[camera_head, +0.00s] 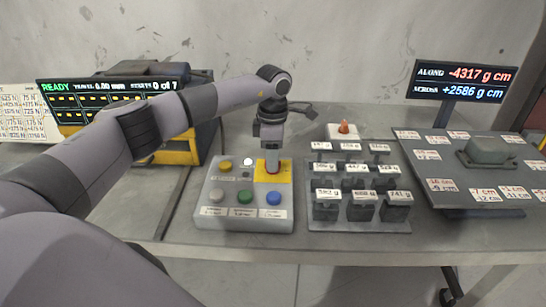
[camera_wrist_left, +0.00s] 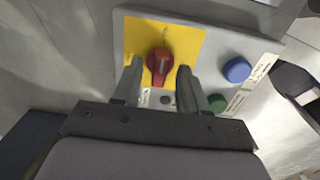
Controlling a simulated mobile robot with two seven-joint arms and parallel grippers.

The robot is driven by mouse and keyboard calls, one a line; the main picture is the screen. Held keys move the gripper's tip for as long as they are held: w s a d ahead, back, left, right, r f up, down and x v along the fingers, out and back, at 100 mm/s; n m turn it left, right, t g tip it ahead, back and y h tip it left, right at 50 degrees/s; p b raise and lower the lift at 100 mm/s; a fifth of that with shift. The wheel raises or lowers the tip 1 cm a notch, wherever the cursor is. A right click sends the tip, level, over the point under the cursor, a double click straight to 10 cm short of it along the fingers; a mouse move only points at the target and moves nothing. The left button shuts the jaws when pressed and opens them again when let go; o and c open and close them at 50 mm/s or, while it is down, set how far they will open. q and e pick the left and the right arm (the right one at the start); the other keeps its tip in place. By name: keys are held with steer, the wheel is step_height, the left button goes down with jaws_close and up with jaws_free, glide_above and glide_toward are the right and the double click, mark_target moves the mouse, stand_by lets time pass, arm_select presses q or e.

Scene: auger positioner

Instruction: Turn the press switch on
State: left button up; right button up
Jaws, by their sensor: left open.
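The press switch is a red rotary knob (camera_wrist_left: 159,66) on a yellow plate (camera_wrist_left: 187,38), set in a grey control box. The control box (camera_head: 208,183) stands on the bench in the head view. My left gripper (camera_head: 272,165) points down over the yellow plate, and its fingers mostly hide the red knob there. In the left wrist view the open left gripper (camera_wrist_left: 157,84) has one finger on each side of the knob. I cannot tell whether the fingers touch it. My right gripper is not in view.
The box also carries a yellow button (camera_head: 225,165), a green button (camera_head: 244,197) and a blue button (camera_head: 273,198). A tray of labelled weights (camera_head: 360,223) stands close to its right. A display (camera_head: 462,82) rises above a labelled plate (camera_head: 440,170) farther right.

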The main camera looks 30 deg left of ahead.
arm_select(q)
step_height(320, 180, up, 7)
steer(key=shift+f, duration=0.15)
stand_by(0.6)
